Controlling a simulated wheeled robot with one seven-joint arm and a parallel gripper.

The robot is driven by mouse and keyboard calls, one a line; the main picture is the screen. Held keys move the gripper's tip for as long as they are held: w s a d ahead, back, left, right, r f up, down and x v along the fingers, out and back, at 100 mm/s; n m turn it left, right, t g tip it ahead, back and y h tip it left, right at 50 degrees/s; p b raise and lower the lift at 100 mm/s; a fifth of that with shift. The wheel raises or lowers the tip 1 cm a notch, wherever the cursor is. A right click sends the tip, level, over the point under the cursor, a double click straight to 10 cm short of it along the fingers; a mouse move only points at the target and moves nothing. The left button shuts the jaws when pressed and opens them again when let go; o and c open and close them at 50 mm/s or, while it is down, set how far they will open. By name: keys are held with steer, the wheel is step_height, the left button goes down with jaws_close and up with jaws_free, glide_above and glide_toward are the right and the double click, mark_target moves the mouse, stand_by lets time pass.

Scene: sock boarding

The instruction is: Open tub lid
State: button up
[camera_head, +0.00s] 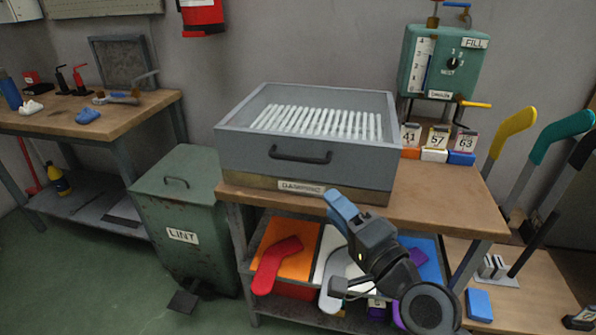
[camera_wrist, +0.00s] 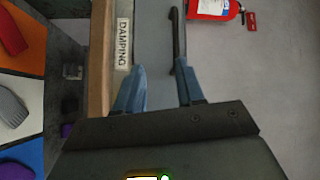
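The damping tub stands on the wooden bench. Its brownish base (camera_head: 257,183) carries a "DAMPING" label, which also shows in the wrist view (camera_wrist: 123,43). The grey upper part, seemingly the lid (camera_head: 235,150), sits level on it. A dark bar handle (camera_head: 300,156) is on its front face. My gripper (camera_head: 338,203) is in front of the tub's right half, below and right of the handle. In the wrist view my gripper (camera_wrist: 160,66) has its blue fingers apart with nothing between them. The handle (camera_wrist: 179,35) lies by the right fingertip; whether they touch is unclear.
Rows of white rods (camera_head: 318,122) lie in the grey part's recessed top. A green LINT bin (camera_head: 180,225) stands left of the bench. Numbered cards (camera_head: 437,137) and a green fill tank (camera_head: 440,65) stand at right. Coloured trays (camera_head: 300,237) sit on the lower shelf.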

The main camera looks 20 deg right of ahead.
glide_toward(302, 161)
steer(key=w, duration=0.2)
steer(key=shift+m+t+y, duration=0.4)
steer(key=shift+f+p+x, duration=0.15)
steer(key=shift+p+x, duration=0.05)
steer(key=shift+x, duration=1.6)
steer(key=shift+f+p+x, duration=0.2)
steer(key=shift+x, duration=1.65)
steer(key=shift+c, duration=0.5)
jaws_close()
